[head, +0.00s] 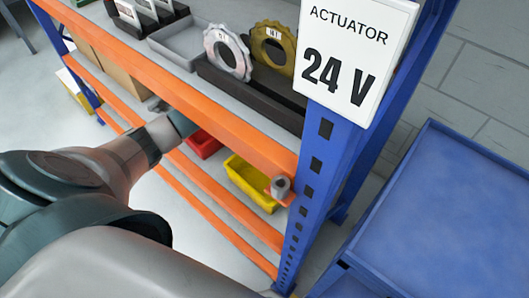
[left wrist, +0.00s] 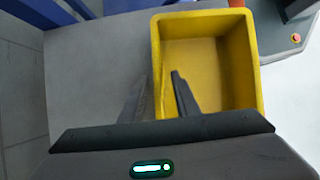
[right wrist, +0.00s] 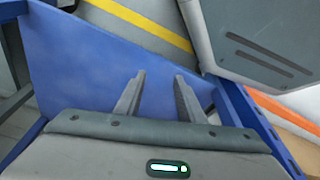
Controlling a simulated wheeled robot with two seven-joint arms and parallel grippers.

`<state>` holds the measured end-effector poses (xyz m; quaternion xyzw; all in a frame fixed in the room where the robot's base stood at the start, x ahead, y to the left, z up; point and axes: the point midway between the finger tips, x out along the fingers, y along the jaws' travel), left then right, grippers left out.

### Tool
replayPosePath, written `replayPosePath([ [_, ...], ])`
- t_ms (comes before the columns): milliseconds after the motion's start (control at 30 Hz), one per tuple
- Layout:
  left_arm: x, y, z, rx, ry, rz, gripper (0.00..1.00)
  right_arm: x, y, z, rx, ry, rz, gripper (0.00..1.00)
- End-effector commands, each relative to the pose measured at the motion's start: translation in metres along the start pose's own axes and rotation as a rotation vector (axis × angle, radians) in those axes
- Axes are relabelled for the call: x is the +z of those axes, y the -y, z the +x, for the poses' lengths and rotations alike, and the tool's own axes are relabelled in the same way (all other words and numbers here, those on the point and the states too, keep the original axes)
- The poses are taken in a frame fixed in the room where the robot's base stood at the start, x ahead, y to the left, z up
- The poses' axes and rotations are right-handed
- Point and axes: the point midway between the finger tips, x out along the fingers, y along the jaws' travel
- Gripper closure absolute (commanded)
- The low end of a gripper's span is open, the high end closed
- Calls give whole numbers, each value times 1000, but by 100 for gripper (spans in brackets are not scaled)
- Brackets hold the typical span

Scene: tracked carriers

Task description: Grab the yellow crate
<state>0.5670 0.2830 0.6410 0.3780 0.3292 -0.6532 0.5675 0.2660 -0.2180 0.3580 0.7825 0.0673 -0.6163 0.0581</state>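The yellow crate (head: 250,183) sits on the lower shelf, partly hidden by the orange beams in the head view. In the left wrist view the yellow crate (left wrist: 242,60) looks empty. My left gripper (left wrist: 159,75) is open, with one finger outside the crate's left wall and the other over its inside. I cannot tell whether the fingers touch the wall. In the head view my left arm passes behind the upper orange beam, and its gripper is hidden. My right gripper (right wrist: 159,75) is open and empty in front of a blue surface, out of the head view.
A red bin (head: 204,146) is left of the yellow crate. The orange upper beam (head: 215,118) and blue post (head: 318,165) frame the shelf. A sign reading ACTUATOR 24 V (head: 352,55) hangs on the post. A blue cart (head: 455,215) stands at the right.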

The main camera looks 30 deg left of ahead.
Motion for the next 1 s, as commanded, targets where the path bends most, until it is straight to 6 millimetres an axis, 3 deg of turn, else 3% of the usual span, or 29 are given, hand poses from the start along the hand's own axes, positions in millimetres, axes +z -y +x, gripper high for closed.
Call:
replayPosePath([
  [467, 1, 0, 7, 1, 2, 0, 72, -2, 0, 0, -1, -9, 0, 64],
  [733, 1, 0, 36, -1, 4, -1, 72, 14, -2, 22, 1, 6, 1, 64],
  [1000, -1, 0, 55, 2, 0, 0, 72, 18, -2, 29, 0, 4, 1, 64],
])
